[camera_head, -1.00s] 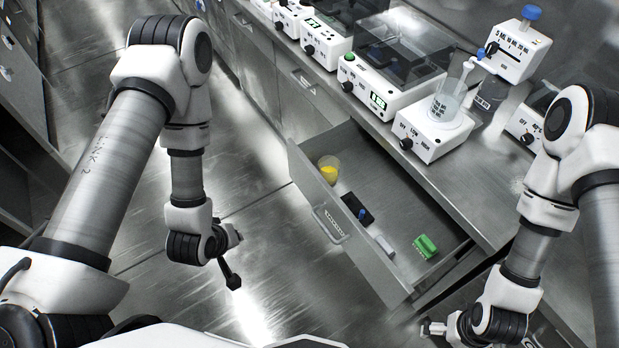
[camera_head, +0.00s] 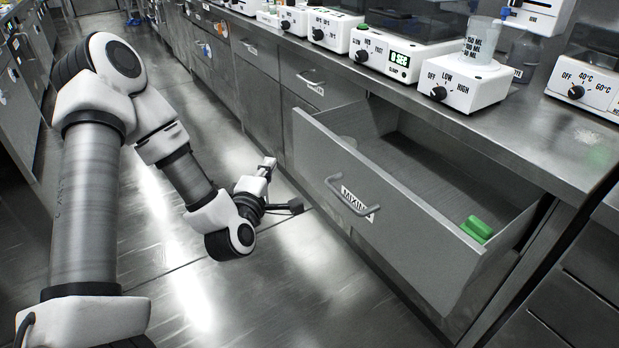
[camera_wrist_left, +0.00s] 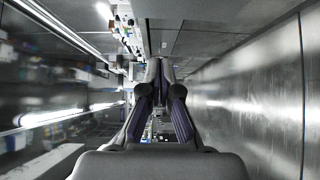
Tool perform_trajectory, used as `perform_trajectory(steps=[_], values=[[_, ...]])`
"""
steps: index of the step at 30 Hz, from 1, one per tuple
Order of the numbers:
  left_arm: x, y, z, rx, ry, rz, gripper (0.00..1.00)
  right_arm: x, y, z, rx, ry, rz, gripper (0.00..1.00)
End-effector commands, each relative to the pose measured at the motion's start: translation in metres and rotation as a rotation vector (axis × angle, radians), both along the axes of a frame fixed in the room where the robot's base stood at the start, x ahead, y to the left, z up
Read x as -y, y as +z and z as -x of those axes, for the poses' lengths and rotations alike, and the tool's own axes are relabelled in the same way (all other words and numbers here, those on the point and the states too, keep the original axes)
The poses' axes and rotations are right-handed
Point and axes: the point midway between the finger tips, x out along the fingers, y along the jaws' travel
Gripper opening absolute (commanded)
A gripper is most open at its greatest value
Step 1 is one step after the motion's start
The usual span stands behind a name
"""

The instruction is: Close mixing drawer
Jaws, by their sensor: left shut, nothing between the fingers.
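The mixing drawer (camera_head: 385,215) stands pulled out from under the counter in the head view. Its grey front has a bar handle (camera_head: 350,198) and a label reading MIXING, partly hidden by the handle. A green block (camera_head: 477,228) lies inside at the right end; the tall front hides much of the drawer's floor. My left gripper (camera_head: 296,206) is outside the drawer, over the floor to the left of the handle and apart from it. Its fingers are shut and empty, and they also meet in the left wrist view (camera_wrist_left: 160,68). My right gripper is out of view.
The counter (camera_head: 555,150) above the drawer carries a white stirrer with a beaker (camera_head: 478,45) and several other lab devices. Closed drawers line the cabinet to the left. The metal aisle floor (camera_head: 300,290) in front is clear. More cabinets stand at far left.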

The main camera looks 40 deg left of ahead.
Motion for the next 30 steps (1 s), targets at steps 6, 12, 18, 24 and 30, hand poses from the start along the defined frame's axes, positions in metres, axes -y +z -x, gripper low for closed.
perform_trajectory(steps=[6, 12, 18, 24, 30], values=[[-0.003, 0.000, -0.010, 0.016, 0.000, -0.002, 0.00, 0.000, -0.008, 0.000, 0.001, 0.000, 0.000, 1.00], [-0.017, -0.001, -0.043, 0.016, 0.000, -0.006, 0.00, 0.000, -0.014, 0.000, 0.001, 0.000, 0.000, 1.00], [-0.034, -0.002, -0.085, 0.015, -0.001, -0.005, 0.00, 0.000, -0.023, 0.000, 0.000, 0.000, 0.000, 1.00], [-0.027, -0.002, -0.119, 0.013, -0.005, -0.008, 0.00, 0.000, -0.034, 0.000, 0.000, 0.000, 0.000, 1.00], [-0.022, -0.001, -0.131, 0.012, -0.003, -0.003, 0.00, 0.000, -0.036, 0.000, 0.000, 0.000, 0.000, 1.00]])
